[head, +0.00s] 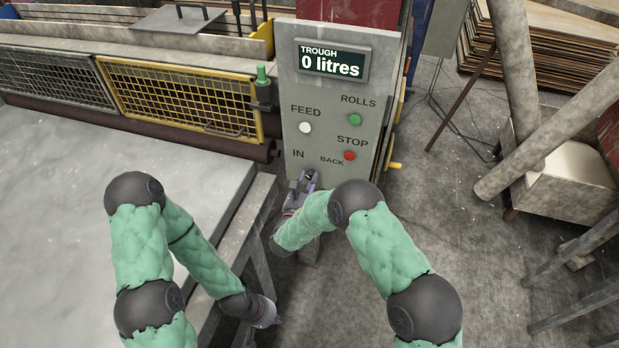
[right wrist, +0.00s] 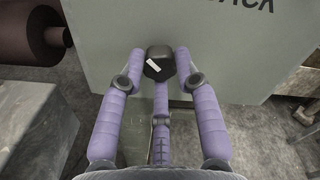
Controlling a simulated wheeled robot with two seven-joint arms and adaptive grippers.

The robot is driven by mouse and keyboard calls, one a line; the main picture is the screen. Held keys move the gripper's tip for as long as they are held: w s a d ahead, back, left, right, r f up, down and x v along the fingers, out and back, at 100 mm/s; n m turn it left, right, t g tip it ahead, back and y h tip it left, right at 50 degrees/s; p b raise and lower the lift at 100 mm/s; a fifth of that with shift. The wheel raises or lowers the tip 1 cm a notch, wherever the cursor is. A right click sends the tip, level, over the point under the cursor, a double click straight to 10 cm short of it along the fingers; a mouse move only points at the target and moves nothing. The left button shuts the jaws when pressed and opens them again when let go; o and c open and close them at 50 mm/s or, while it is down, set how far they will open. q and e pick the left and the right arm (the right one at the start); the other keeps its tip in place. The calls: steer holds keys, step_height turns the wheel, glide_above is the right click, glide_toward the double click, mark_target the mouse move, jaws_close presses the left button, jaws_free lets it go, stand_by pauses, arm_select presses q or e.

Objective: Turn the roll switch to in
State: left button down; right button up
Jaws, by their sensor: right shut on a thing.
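The roll switch is a dark knob (right wrist: 157,65) with a short white mark, seen in the right wrist view on the grey panel's lower part. The mark is on the knob's left side, slanting. In the head view my right gripper (head: 303,184) covers the knob, below the IN and BACK labels. In the right wrist view my right gripper (right wrist: 160,66) has its purple fingers shut around the knob. My left gripper (head: 272,320) hangs low beside the table leg, apart from the panel; its fingers are too small to read.
The control panel (head: 290,90) carries a display reading 0 litres, a white FEED button (head: 305,127), a green ROLLS button (head: 355,119) and a red STOP button (head: 350,155). A grey table (head: 80,240) stands left.

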steer(key=shift+n, duration=0.7)
steer(key=shift+n, duration=1.7)
steer(key=shift+n+p, duration=0.35)
steer(key=shift+n, duration=1.35)
steer(key=o, duration=0.8)
